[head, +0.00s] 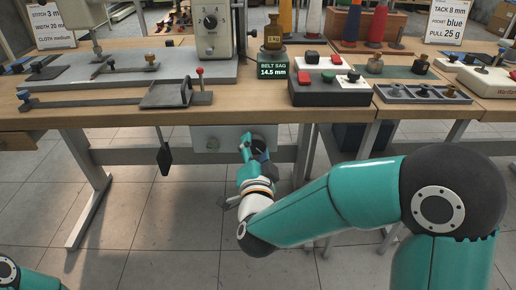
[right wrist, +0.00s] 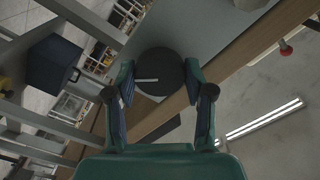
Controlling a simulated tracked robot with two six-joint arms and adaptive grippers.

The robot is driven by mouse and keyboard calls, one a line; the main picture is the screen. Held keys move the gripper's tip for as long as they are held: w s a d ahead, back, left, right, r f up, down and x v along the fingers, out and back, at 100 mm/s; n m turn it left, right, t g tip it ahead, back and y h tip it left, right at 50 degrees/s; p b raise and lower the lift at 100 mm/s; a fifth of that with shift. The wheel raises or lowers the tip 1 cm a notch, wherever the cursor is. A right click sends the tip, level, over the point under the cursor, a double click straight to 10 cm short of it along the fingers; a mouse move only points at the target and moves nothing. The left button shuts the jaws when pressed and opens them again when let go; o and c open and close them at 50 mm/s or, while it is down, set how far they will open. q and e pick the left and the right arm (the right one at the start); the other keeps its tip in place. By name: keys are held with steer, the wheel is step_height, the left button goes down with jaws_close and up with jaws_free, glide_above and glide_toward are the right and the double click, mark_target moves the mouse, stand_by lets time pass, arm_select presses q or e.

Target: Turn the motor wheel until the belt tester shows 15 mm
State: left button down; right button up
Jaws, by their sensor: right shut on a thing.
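The motor wheel (right wrist: 160,68) is a dark round disc with a white line on its face. In the head view the wheel (head: 260,149) is under the bench's front edge, partly hidden by my gripper. My right gripper (head: 254,147) reaches it from below. In the right wrist view my right gripper (right wrist: 159,76) has one finger on each side of the wheel and is shut on it. The belt tester's display (head: 273,71) reads BELT SAG 14.5 mm, with a brass weight (head: 273,34) above it. My left gripper is out of view.
The workbench (head: 120,117) carries a grey machine bed (head: 120,68), a grey box with a dial (head: 213,30), a red and black switch box (head: 320,94) and a tray of small knobs (head: 420,94). A dark pedal-like paddle (head: 165,158) hangs below the bench. The floor in front is clear.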

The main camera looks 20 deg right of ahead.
steer(key=shift+d+f+n, duration=0.1)
steer(key=shift+n, duration=1.4)
steer(key=o, duration=1.2)
steer(key=shift+c, duration=0.2)
steer(key=shift+s, duration=0.1)
steer(key=v, duration=0.7)
steer(key=shift+s, duration=0.15)
